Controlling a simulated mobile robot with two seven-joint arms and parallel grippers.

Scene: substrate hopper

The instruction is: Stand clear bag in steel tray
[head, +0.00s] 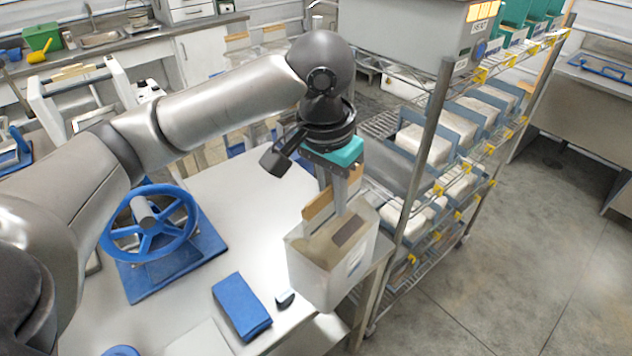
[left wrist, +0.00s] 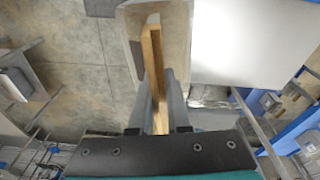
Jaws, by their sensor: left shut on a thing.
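A clear, boxy bag (head: 318,274) with a tan stiff top edge (head: 318,208) hangs upright below my left gripper (head: 342,195), near the white table's right edge. The gripper is shut on the tan top edge. In the left wrist view, the fingers (left wrist: 160,100) pinch the tan strip (left wrist: 153,62), with the pale bag (left wrist: 181,40) around it. A grey metal surface (head: 402,163), which may be the steel tray, lies on the wire rack behind the gripper; the arm and bag partly hide it. My right gripper is not in view.
The wire rack (head: 424,170) stands close to the right of the bag, with several pale packs between blue dividers. A blue handwheel (head: 150,222) and a blue block (head: 241,306) are on the white table (head: 235,195). Open floor (head: 510,270) lies right of the rack.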

